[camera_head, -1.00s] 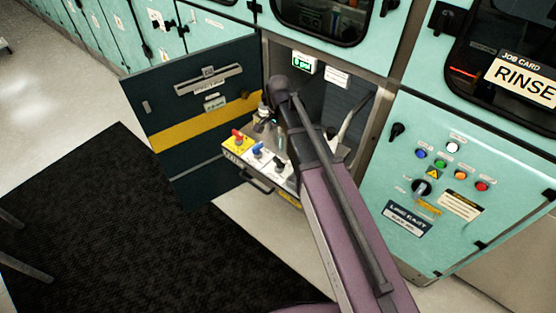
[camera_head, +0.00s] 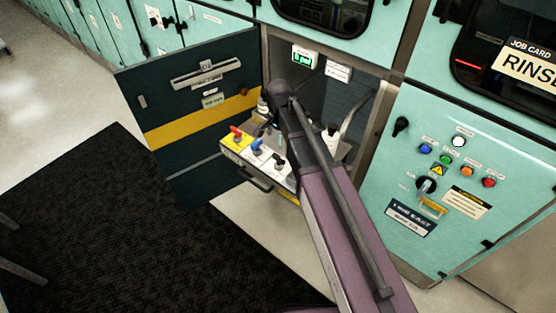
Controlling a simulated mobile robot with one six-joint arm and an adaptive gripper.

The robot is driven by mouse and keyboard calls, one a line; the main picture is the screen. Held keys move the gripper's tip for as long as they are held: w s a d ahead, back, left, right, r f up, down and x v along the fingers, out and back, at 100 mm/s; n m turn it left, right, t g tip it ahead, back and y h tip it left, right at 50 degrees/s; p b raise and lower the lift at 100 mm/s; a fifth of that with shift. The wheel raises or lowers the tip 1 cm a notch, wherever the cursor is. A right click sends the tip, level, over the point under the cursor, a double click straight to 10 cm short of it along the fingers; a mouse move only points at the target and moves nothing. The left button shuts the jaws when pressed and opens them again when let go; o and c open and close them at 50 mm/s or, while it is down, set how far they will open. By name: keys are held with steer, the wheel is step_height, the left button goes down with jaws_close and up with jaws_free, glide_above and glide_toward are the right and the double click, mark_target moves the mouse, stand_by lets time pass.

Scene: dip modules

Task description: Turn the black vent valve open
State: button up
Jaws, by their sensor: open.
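The black vent valve (camera_head: 279,163) is a small dark handle at the right end of the light valve panel on the pulled-out tray (camera_head: 262,186). A blue valve (camera_head: 257,147) and a red valve (camera_head: 236,133) stand to its left. My arm reaches into the open cabinet bay from the lower right. My gripper (camera_head: 273,128) shows only in part beside the dark arm link, above and behind the valve row. It is open, and I see nothing held in it. The link hides much of it. It looks apart from the black valve, whose exact angle is too small to read.
The dark door (camera_head: 200,130) with a yellow stripe stands open at left. A pale bottle (camera_head: 331,136) and a hose (camera_head: 352,107) are right of my arm. A teal control panel (camera_head: 450,235) stands at right. A black mat (camera_head: 110,230) covers the floor in front.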

mark_target(278, 156)
steer(key=shift+f+b, duration=4.55)
steer(key=shift+f, duration=0.25)
steer(key=shift+c, duration=0.2)
steer(key=shift+a, duration=0.1)
steer(key=c, duration=0.9)
